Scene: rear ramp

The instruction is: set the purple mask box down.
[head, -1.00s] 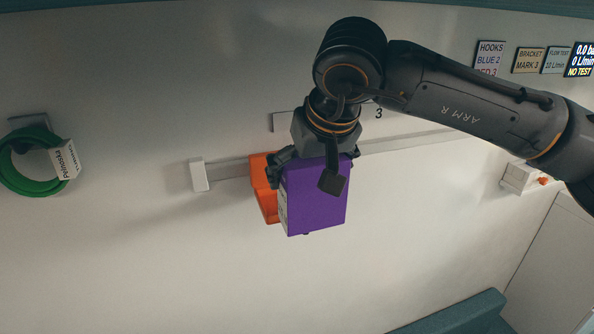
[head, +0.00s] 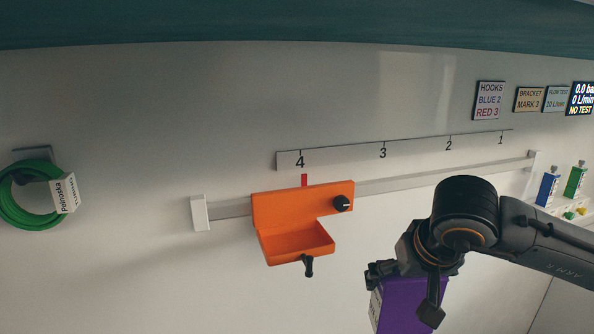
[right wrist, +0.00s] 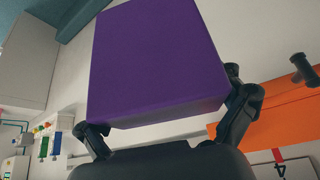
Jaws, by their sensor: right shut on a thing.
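The purple mask box (head: 401,304) is in the lower right of the head view, with its lower end cut off by the frame edge. My right gripper (head: 402,288) is shut on the purple mask box and holds it in the air, in front of the wall. In the right wrist view the box (right wrist: 155,60) fills the upper middle, between the two fingers of the gripper (right wrist: 165,128). No surface shows touching the box. My left gripper is not in view.
An orange bracket (head: 283,208) with an open tray sits on the wall rail (head: 400,183), near mark 4 of the scale (head: 345,149). A green coil (head: 30,216) hangs at the left. Blue (head: 546,188) and green (head: 575,180) items stand at the right.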

